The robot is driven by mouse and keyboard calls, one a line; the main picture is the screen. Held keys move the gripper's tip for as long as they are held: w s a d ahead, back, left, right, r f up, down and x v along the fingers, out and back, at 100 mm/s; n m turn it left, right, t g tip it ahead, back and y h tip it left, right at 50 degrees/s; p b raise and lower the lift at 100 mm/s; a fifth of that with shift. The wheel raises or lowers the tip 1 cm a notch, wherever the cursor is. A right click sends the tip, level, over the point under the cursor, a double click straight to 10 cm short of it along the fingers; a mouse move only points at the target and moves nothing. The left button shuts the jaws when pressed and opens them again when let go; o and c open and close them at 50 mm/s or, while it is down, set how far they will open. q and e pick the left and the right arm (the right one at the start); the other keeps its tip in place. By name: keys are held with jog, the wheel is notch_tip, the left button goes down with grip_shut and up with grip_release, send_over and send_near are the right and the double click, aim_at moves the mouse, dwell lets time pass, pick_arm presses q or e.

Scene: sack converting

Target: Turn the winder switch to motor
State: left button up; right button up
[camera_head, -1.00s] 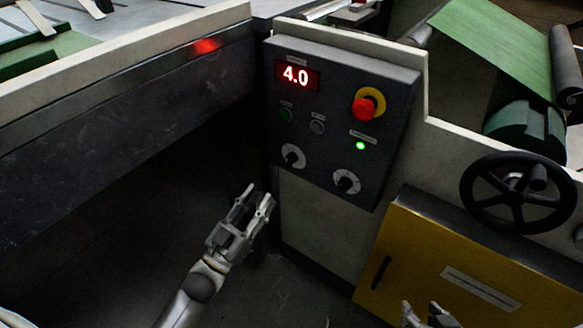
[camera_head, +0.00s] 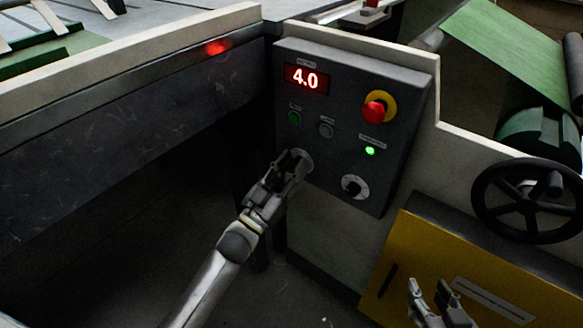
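The dark control panel (camera_head: 340,100) carries two rotary switches. The left rotary switch (camera_head: 305,160) is mostly hidden behind my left gripper (camera_head: 291,163), whose fingers are at its knob; contact and finger gap are too unclear to tell. The right rotary switch (camera_head: 354,187) has a pale round dial and a dark knob, and nothing covers it. The switch labels are too small to read. My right gripper (camera_head: 436,290) is open and empty at the lower right, in front of the yellow cabinet, away from the panel.
The panel also has a red display (camera_head: 306,79) reading 4.0, a red emergency button (camera_head: 375,110) on yellow, a green button (camera_head: 294,118), a grey button (camera_head: 326,130) and a lit green lamp (camera_head: 370,151). A black handwheel (camera_head: 531,200) stands at right above the yellow cabinet (camera_head: 420,250).

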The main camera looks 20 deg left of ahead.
pick_arm(q)
jog(key=shift+c, duration=0.4)
grip_shut()
